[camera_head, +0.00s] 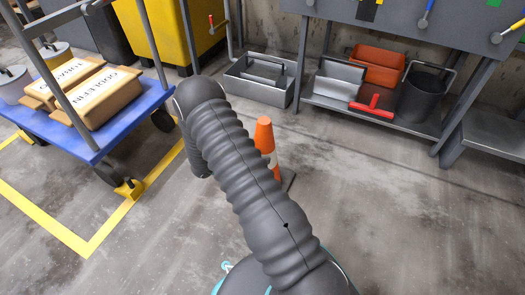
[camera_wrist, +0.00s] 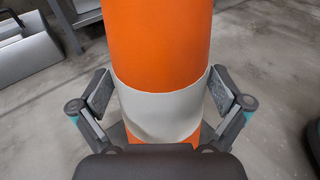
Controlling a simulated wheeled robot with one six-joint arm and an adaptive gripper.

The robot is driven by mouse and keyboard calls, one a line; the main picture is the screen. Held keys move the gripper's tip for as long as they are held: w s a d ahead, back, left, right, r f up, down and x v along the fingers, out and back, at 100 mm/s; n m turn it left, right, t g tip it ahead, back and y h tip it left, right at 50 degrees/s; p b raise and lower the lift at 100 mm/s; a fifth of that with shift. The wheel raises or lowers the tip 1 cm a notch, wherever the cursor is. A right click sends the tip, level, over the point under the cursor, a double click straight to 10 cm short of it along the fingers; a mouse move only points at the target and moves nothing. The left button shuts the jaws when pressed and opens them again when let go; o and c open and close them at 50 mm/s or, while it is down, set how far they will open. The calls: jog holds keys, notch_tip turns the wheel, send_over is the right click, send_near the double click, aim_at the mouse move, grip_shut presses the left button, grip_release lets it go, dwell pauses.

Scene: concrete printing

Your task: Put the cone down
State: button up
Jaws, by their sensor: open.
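The orange cone (camera_head: 264,137) with a white band stands upright on the concrete floor, partly hidden behind my arm in the head view. A corner of its dark base shows at its right. In the wrist view the cone (camera_wrist: 158,45) fills the middle, with its white band (camera_wrist: 162,110) level with my gripper (camera_wrist: 160,98). My gripper is open, one finger pad on each side of the cone, with a gap visible between each pad and the cone. My gripper is hidden in the head view.
A blue cart (camera_head: 95,140) with bags stands at the left, beside yellow floor lines (camera_head: 75,240). A grey metal toolbox (camera_head: 258,88) sits on the floor behind. A workbench with a lower shelf (camera_head: 375,115) stands at the back right. The floor at the right is clear.

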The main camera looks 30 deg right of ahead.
jog(key=a+r+p, duration=0.1)
jog(key=a+r, duration=0.1)
jog(key=a, duration=0.9)
jog(key=s+d+r+m+g+y, duration=0.1)
jog(key=s+r+m+y, duration=0.4)
jog(key=r, duration=0.6)
jog(key=s+d+r+m+g+y, duration=0.1)
jog(key=s+r+m+y, duration=0.2)
jog(key=s+r+m, duration=0.5)
jog(key=s+a+r+m+t+y, duration=0.2)
jog(key=s+a+r+t+y, duration=0.1)
jog(key=s+r, duration=0.4)
jog(key=s+a+r+m+t+y, duration=0.3)
jog(key=s+r+t+y, duration=0.1)
jog(key=s+r, duration=0.3)
jog(key=shift+s+a+r+t+y, duration=0.3)
jog(key=shift+s+a+y, duration=0.1)
jog(key=shift+s+y, duration=0.2)
notch_tip(320, 180, up, 9)
jog(key=p, duration=0.9)
